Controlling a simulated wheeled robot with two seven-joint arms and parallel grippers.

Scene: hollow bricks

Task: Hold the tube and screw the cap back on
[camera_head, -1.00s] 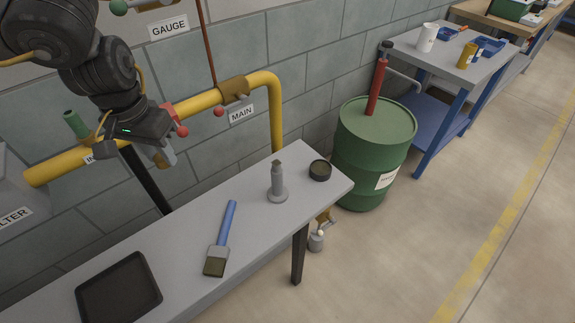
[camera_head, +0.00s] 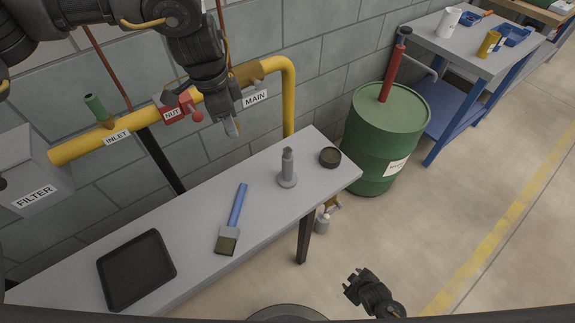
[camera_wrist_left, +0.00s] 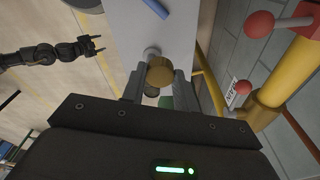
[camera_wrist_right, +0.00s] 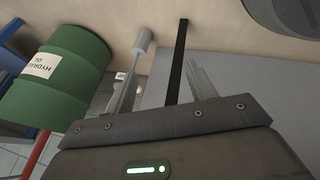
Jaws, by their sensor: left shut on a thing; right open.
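The grey tube (camera_head: 288,165) stands upright on its wide round foot near the right end of the grey bench. My left gripper (camera_head: 233,130) is above the bench's back edge, left of the tube and apart from it. In the left wrist view its fingers (camera_wrist_left: 158,82) are shut on a round brass-coloured piece (camera_wrist_left: 160,70), which looks like the cap. A grey round part (camera_wrist_left: 152,51) behind it looks like the tube, mostly hidden. My right gripper (camera_head: 357,284) is open and empty, in front of the bench, low right; its spread fingers show in the right wrist view (camera_wrist_right: 163,88).
On the bench (camera_head: 150,225) are a dark round tin (camera_head: 330,157) right of the tube, a blue-handled brush (camera_head: 237,207) and a black tray (camera_head: 136,268). A yellow pipe (camera_head: 180,108) with a red valve runs behind. A green drum (camera_head: 372,150) stands right.

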